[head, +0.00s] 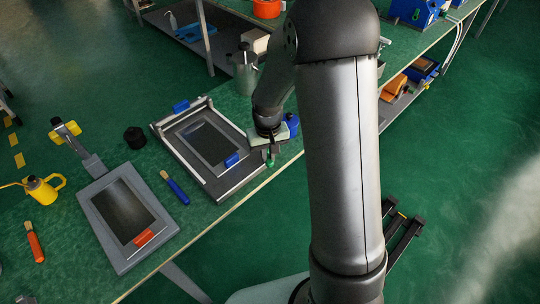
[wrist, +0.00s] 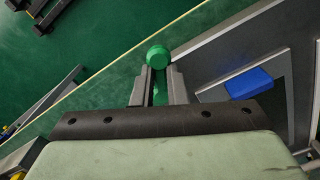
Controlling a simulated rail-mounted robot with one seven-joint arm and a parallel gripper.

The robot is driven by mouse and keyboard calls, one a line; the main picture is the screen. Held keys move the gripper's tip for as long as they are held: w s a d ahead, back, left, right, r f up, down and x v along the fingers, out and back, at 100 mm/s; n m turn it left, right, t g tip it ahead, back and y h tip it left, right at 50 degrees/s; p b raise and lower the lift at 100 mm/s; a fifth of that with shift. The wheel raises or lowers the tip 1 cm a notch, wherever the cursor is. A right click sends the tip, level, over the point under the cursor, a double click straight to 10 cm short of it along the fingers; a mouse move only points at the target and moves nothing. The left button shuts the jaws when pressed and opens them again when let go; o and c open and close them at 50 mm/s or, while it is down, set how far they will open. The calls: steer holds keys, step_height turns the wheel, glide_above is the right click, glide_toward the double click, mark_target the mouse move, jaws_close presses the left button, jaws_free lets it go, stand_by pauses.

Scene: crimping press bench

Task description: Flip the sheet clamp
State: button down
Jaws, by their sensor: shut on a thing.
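My gripper (wrist: 157,76) is shut on a green-knobbed piece, with its round green knob (wrist: 158,56) showing at the fingertips in the wrist view. More green shows between the fingers. In the head view my gripper (head: 269,148) hangs at the near right side of a grey framed press bed (head: 205,140), and the green knob (head: 270,162) shows just below it. I take this green piece to be the sheet clamp; its base and its tilt are hidden by my gripper. A blue block (wrist: 249,83) on the bed's frame lies to the right of the fingers.
A second grey frame (head: 88,215) with an orange block lies at the left. A blue-handled brush (head: 174,188) lies between the frames. A black round pot (head: 135,138) and a yellow oil can (head: 43,188) stand on the green bench. The bench's front edge runs close below my gripper.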

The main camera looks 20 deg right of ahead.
steer(key=m, duration=0.2)
steer(key=a+m+b, duration=0.1)
steer(key=shift+w+m, duration=0.1)
steer(key=shift+m, duration=0.3)
steer(key=m, duration=0.2)
steer(key=shift+w+a+m, duration=0.2)
steer(key=shift+a+m, duration=0.1)
steer(key=shift+a, duration=0.1)
steer(key=m, duration=0.2)
steer(key=shift+w+a+m, duration=0.2)
steer(key=shift+a+m, duration=0.05)
steer(key=shift+m, duration=0.05)
steer(key=shift+w+a+m, duration=0.15)
steer(key=shift+w+m, duration=0.05)
steer(key=shift+m, duration=0.65)
steer(key=shift+w+a+m, duration=0.1)
steer(key=shift+w+m, duration=0.05)
steer(key=shift+m, duration=0.7)
steer(key=c, duration=1.4)
jaws_free()
steer(key=shift+c, duration=0.2)
steer(key=shift+r, duration=0.1)
